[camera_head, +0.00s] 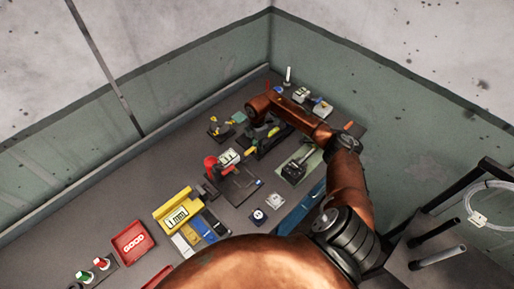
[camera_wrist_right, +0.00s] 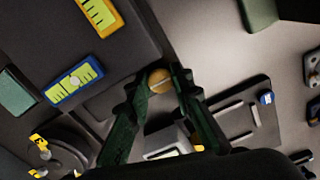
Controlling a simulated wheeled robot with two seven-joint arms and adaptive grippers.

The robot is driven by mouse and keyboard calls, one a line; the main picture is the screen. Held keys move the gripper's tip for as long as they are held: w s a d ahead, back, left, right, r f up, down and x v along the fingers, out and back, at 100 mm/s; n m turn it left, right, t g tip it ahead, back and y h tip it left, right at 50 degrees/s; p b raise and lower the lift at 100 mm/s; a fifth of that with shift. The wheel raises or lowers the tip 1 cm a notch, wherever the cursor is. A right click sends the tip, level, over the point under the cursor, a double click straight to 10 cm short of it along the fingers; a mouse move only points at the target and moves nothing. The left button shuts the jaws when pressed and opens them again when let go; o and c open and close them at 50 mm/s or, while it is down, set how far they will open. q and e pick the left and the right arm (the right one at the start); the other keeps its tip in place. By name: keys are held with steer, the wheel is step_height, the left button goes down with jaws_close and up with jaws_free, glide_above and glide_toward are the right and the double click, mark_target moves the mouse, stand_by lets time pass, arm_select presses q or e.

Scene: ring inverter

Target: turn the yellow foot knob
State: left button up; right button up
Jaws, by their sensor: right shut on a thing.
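The yellow foot knob (camera_wrist_right: 160,80) shows in the right wrist view as a small round yellow-brown knob at the fingertips, beside the edge of a dark block. My right gripper (camera_wrist_right: 163,82) has its two dark green fingers closed in on the knob, one on each side. In the head view my right arm reaches across the bench, and the right gripper (camera_head: 256,141) points down at a dark fixture near the middle. The arm and fingers hide most of the knob there. My left gripper is not in view.
A blue-framed gauge (camera_wrist_right: 75,83) and a yellow-framed gauge (camera_wrist_right: 99,14) are close to the fingers. A red fixture (camera_head: 211,164) stands left of the gripper. A yellow display unit (camera_head: 172,204) and a red GOOD tray (camera_head: 124,235) lie nearer me. Walls bound the back.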

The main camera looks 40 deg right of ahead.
jaws_close()
steer(key=shift+n, duration=0.3)
steer(key=n+b, duration=0.1)
steer(key=n, duration=0.1)
steer(key=shift+n, duration=0.3)
steer(key=n+b, duration=0.1)
steer(key=n, duration=0.5)
steer(key=shift+b, duration=0.4)
steer(key=o, duration=0.8)
jaws_free()
